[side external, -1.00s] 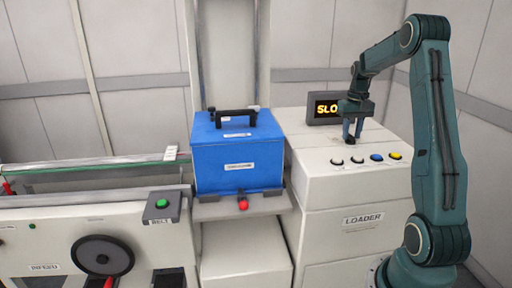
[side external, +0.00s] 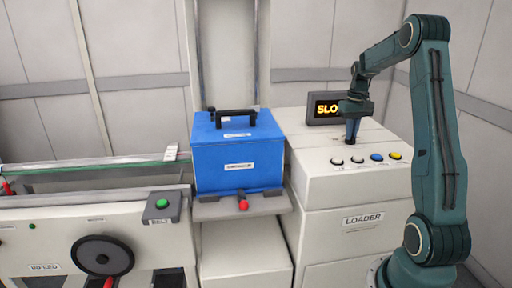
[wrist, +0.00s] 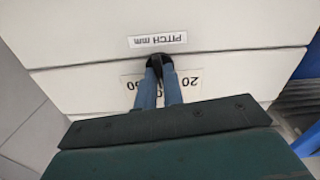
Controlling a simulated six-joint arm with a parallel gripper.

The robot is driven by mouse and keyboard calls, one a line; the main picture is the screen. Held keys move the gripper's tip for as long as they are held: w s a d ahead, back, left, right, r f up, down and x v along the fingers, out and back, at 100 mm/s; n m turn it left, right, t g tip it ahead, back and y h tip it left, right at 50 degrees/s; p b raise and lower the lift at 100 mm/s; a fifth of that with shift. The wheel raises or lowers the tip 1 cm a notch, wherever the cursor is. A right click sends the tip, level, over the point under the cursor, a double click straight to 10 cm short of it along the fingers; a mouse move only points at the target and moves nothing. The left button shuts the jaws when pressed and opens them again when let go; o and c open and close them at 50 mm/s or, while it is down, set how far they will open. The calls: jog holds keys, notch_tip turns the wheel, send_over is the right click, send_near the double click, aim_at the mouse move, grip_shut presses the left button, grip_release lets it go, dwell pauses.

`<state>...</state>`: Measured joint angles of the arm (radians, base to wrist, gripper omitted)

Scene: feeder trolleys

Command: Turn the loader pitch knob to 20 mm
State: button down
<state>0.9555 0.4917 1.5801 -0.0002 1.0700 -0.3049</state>
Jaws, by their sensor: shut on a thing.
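The pitch knob (wrist: 160,60) is a small black knob on the loader's pale top, seen in the wrist view between my fingertips. My gripper (wrist: 162,75) is shut on it with its two blue fingers. A "PITCH mm" label (wrist: 158,40) appears upside down above the knob. The scale plate (wrist: 192,82) shows a 20 at right and a partly covered number at left; my fingers cover its middle. I cannot read where the knob points. In the side view my gripper (side external: 352,139) reaches down to the loader's (side external: 325,153) top, and the knob is hidden.
A display (side external: 325,108) reading "SLO" stands behind my gripper. Several coloured buttons (side external: 376,157) line the loader's front edge. A blue box (side external: 237,160) with a black handle stands on a shelf at left.

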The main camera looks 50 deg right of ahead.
jog(key=n, duration=0.8)
jog(key=shift+r+n, duration=0.1)
jog(key=shift+n, duration=0.2)
dwell(0.4)
jog(key=c, duration=1.5)
grip_release()
notch_tip(320, 180, up, 14)
jog(key=shift+f, duration=0.1)
